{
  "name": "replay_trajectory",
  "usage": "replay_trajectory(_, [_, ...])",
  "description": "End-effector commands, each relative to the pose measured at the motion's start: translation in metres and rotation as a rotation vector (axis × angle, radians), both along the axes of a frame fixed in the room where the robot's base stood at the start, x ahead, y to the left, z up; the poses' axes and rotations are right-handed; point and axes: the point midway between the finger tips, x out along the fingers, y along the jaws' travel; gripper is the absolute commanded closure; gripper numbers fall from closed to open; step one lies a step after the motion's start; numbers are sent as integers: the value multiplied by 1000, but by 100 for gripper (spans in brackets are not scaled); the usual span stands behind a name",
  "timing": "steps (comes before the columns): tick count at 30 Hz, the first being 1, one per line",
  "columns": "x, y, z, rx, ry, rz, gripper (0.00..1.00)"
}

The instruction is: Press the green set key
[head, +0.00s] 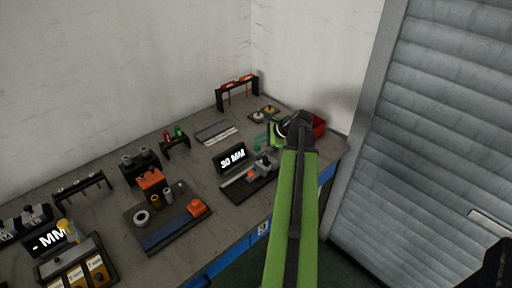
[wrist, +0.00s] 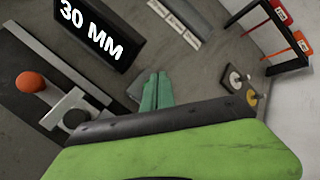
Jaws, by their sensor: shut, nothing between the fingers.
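A black display (head: 232,157) reading 30 MM stands at the back of a dark base plate (head: 240,193). The display also shows at the top left of the wrist view (wrist: 92,32). An orange knob (wrist: 31,82) and a grey block (wrist: 75,107) are on the plate. My gripper (head: 257,146) is shut and empty, just right of the display. Its teal fingers (wrist: 156,88) lie together above the bench in the wrist view. I cannot make out a separate green set key; my fingers or wrist may hide it.
A fixture board (head: 150,240) with rings and an orange block lies left on the bench. A rack with red-handled tools (head: 238,81) stands at the back. A red bin (head: 318,126) is behind my wrist. A grey shutter (head: 440,140) is at right.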

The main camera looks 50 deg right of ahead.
Motion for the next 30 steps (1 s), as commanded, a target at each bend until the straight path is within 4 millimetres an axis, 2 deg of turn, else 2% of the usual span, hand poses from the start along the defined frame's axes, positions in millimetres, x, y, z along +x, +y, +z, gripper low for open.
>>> replay_trajectory(5, [0, 0, 4, 0, 0, 0, 100])
replay_trajectory(19, [0, 0, 51, 0, 0, 0, 100])
replay_trajectory(30, [0, 0, 50, 0, -1, 1, 100])
